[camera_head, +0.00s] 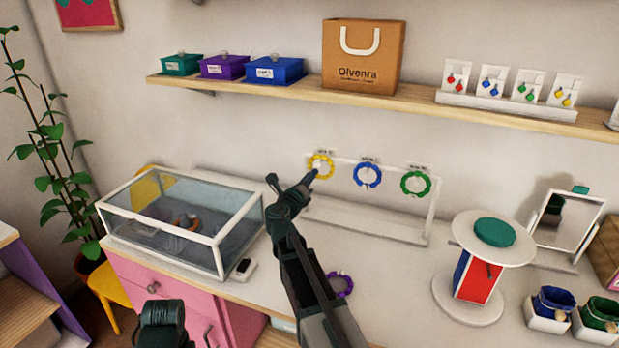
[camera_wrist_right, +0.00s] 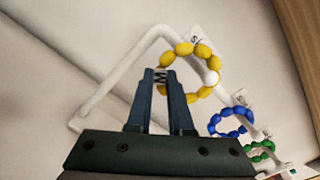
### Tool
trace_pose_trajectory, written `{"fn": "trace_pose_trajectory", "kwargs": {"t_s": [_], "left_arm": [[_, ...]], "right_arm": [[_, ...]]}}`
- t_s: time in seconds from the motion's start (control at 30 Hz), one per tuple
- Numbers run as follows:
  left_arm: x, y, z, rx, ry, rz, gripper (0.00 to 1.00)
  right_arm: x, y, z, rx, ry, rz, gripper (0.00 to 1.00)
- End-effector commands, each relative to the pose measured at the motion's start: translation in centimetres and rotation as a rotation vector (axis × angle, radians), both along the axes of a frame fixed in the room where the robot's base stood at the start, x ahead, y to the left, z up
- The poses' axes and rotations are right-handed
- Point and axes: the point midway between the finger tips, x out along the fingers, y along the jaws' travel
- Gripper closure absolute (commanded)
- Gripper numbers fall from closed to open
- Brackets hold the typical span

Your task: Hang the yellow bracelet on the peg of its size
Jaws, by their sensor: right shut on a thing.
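The yellow bracelet (camera_head: 321,172) is a ring of yellow beads at the left end of a white peg rack (camera_head: 375,224). It also shows in the right wrist view (camera_wrist_right: 184,49). My right gripper (camera_head: 308,181) is shut on its left edge; the fingertips show in the right wrist view (camera_wrist_right: 161,80). A white rounded peg end (camera_wrist_right: 210,77) shows at the ring's right side; I cannot tell whether the ring is around it. The label above this place (camera_wrist_right: 195,42) seems to read S. My left gripper (camera_head: 162,315) is low at the left, its jaws unclear.
A blue bracelet (camera_head: 368,184) and a green bracelet (camera_head: 415,192) hang on the rack to the right. A purple bracelet (camera_head: 341,285) lies on the counter near my right arm. A glass case (camera_head: 215,241) stands left, a round stand (camera_head: 470,293) right. A shelf (camera_head: 410,98) runs above.

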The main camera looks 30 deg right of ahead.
Motion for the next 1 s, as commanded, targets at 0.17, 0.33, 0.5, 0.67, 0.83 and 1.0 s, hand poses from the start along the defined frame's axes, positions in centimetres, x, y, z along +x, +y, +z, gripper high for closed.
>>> {"fn": "trace_pose_trajectory", "kwargs": {"t_s": [0.17,0.33,0.5,0.67,0.83,1.0], "left_arm": [[0.0,0.0,0.02,0.0,0.0,0.0,0.28],[0.0,0.0,0.01,0.0,0.0,0.0,0.28],[0.0,0.0,0.01,0.0,0.0,0.0,0.28],[0.0,0.0,0.01,0.0,0.0,0.0,0.28],[0.0,0.0,0.01,0.0,0.0,0.0,0.28],[0.0,0.0,0.01,0.0,0.0,0.0,0.28]], "right_arm": [[0.0,0.0,0.01,0.0,0.0,0.0,1.0],[0.0,0.01,0.02,0.0,0.0,0.0,1.0],[0.0,0.01,0.02,0.0,0.0,0.0,0.65],[0.0,0.02,0.02,0.0,0.0,0.0,0.46],[0.0,0.01,0.01,0.0,0.0,0.0,0.46],[-0.56,0.65,0.01,0.0,0.0,0.001,0.46]]}}
